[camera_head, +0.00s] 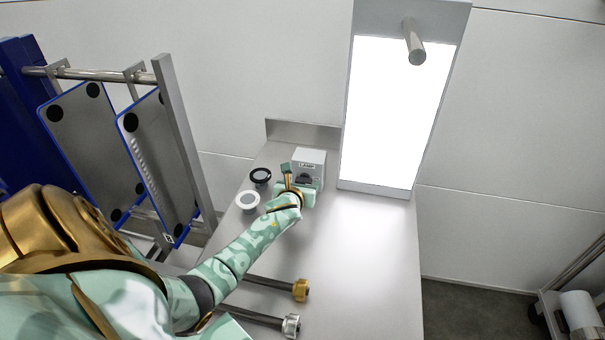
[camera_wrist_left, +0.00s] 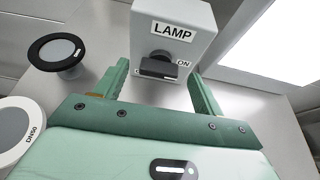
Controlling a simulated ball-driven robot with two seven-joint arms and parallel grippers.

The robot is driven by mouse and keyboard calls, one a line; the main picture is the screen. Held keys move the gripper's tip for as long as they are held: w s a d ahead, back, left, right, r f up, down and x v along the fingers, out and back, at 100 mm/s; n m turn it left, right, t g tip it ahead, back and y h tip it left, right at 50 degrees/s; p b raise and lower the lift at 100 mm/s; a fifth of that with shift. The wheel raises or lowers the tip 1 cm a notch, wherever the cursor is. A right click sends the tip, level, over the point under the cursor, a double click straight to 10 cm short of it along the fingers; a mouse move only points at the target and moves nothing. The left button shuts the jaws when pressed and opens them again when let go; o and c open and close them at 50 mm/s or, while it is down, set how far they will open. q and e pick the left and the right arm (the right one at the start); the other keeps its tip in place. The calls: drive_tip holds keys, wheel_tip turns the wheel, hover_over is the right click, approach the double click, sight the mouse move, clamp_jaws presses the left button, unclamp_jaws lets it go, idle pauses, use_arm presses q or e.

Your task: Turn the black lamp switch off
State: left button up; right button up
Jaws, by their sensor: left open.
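The lamp switch is a black knob (camera_wrist_left: 158,67) on the front of a light grey box (camera_wrist_left: 196,18) with a "LAMP" label. "ON" is printed to the right of the knob. The box also shows in the head view (camera_head: 313,157) on the steel counter. My left gripper (camera_head: 297,182) is in front of the box. In the left wrist view its two green fingers (camera_wrist_left: 158,76) are apart, one on each side of the knob. I cannot tell whether they touch it. The tall panel (camera_head: 392,115) behind the counter glows bright white. My right gripper is not in view.
A black-rimmed disc fitting (camera_head: 261,176) and a white-rimmed one (camera_head: 248,201) are left of the box. Hoses with a brass end (camera_head: 300,290) and a silver end (camera_head: 291,325) lie nearer. A metal rack with grey panels (camera_head: 85,130) stands left. The counter's right part (camera_head: 375,250) is clear.

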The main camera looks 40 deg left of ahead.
use_arm(q)
drive_tip(key=shift+w+a+f, duration=0.2)
drive_tip(key=shift+w+a, duration=0.05)
drive_tip(key=shift+w, duration=0.15)
drive_tip(key=c, duration=1)
